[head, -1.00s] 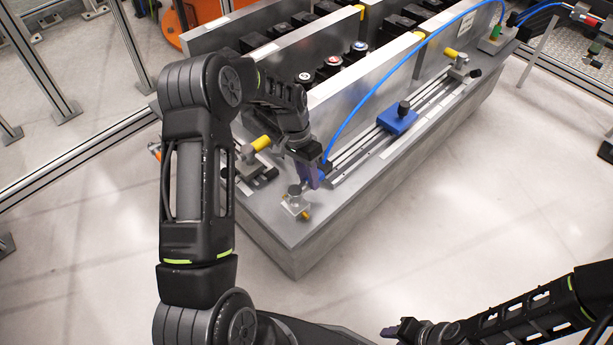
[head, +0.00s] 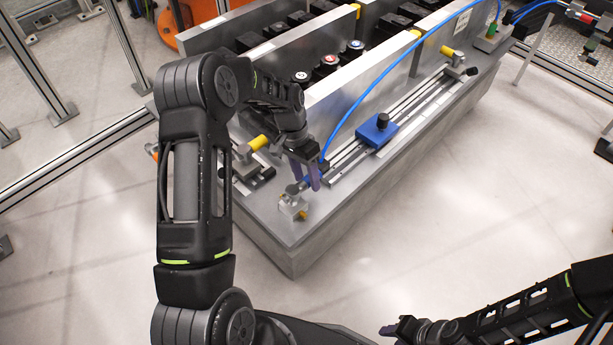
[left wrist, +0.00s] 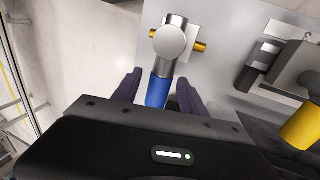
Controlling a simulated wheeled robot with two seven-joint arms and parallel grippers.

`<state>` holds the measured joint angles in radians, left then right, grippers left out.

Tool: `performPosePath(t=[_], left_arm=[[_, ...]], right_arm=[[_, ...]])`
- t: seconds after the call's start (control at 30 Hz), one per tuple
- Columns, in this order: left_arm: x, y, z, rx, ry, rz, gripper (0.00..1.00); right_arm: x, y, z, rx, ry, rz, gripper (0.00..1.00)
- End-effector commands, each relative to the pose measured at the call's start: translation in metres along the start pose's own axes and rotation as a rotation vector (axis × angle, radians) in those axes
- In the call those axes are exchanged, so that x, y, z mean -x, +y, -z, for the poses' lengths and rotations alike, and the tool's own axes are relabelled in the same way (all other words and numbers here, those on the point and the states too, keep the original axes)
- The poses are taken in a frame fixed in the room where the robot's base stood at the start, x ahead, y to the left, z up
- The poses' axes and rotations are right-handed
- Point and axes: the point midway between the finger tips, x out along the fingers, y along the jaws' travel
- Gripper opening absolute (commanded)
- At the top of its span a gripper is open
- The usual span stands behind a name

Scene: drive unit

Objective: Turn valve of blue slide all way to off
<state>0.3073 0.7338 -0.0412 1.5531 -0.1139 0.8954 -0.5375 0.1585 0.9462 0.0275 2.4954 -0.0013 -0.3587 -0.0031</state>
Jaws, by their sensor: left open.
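The blue slide (head: 377,130) sits on a silver rail (head: 418,103) along the right side of the grey block. At the rail's near end is a small valve (head: 293,204), a silver body with brass ports; it also shows in the left wrist view (left wrist: 172,42). Its blue handle (left wrist: 157,91) points toward my wrist camera. My left gripper (head: 314,180) is open at the near end of the rail. In the left wrist view my left gripper (left wrist: 157,90) has one finger on each side of the blue handle; contact is not clear. My right gripper (head: 388,331) is low, away from the block.
A blue hose (head: 370,85) arches above the rail. Upright grey plates (head: 360,85) stand on the block. A yellow-capped fitting (head: 258,143) is left of my left gripper. Floor right of the block (head: 470,200) is clear.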

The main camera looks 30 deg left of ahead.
Motion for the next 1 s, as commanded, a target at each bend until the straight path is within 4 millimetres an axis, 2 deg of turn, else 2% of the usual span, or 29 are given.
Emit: performPosePath(t=[0.17,0.53,0.7,1.0], left_arm=[[0.014,0.0,0.001,0.0,0.003,0.002,0.5],[0.07,0.0,0.001,0.0,0.002,0.001,0.5],[0.077,0.001,0.0,-0.001,-0.001,-0.001,0.5],[0.077,0.0,0.0,-0.001,0.0,0.0,0.5]], right_arm=[[0.002,-0.001,0.0,0.0,0.0,0.0,0.36],[0.009,-0.004,0.0,0.001,0.0,0.0,0.36],[0.009,-0.004,0.0,0.001,0.0,0.0,0.36],[0.009,-0.004,0.0,0.001,0.0,0.0,0.36]])
